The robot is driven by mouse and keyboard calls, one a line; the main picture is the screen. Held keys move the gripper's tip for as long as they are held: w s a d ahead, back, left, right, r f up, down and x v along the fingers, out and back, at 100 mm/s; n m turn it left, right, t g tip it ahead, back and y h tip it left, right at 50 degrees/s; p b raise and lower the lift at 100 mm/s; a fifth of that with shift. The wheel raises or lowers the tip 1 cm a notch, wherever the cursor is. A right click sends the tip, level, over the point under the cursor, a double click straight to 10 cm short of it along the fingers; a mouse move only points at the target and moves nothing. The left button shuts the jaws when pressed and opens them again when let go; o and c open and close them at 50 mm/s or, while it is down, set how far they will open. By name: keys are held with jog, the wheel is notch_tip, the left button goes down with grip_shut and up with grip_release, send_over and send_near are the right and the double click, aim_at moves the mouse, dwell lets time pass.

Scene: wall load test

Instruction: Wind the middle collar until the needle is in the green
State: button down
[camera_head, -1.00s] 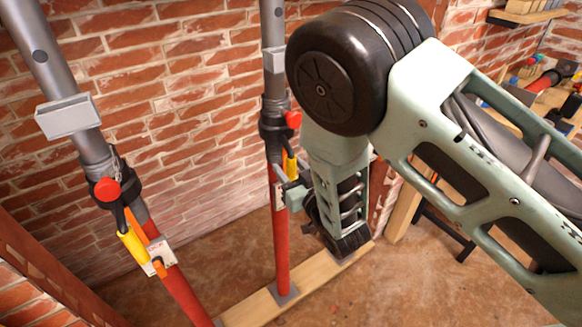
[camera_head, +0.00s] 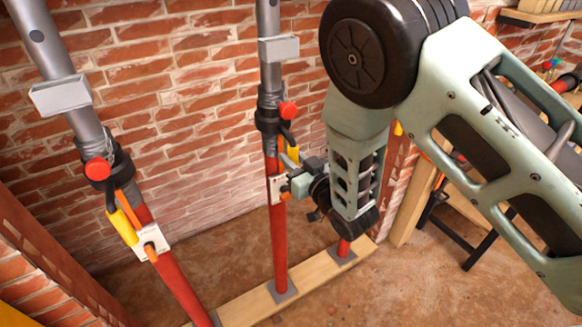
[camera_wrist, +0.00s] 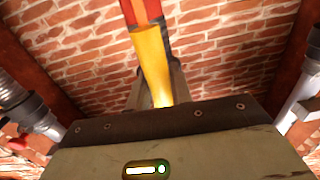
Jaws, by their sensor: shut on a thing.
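The middle prop has a grey upper tube and a red lower tube (camera_head: 279,245). Its black collar (camera_head: 268,117) carries a red knob (camera_head: 288,110) and a yellow handle (camera_head: 292,153) that hangs down on its right side. My gripper (camera_head: 293,166) is at this handle, just right of the red tube. In the wrist view the yellow handle (camera_wrist: 152,60) runs down between my fingers, and my gripper (camera_wrist: 156,95) is shut on it. A white plate (camera_head: 277,190) sits on the tube below the collar. No needle or green band is readable.
A left prop with a black collar (camera_head: 98,182) and yellow handle (camera_head: 122,226) leans at the left. A third prop (camera_head: 343,247) is mostly hidden behind my arm. Brick walls close the back and left. The props stand on a wooden plank (camera_head: 245,306). A bench is at the right.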

jog(key=shift+w+d+b, duration=0.55)
jog(key=shift+d+b, duration=0.05)
jog(key=shift+d, duration=0.15)
jog(key=shift+w+d+b, duration=0.55)
jog(key=shift+d, duration=0.2)
jog(key=c, duration=1.3)
grip_release()
jog(key=shift+s, duration=0.1)
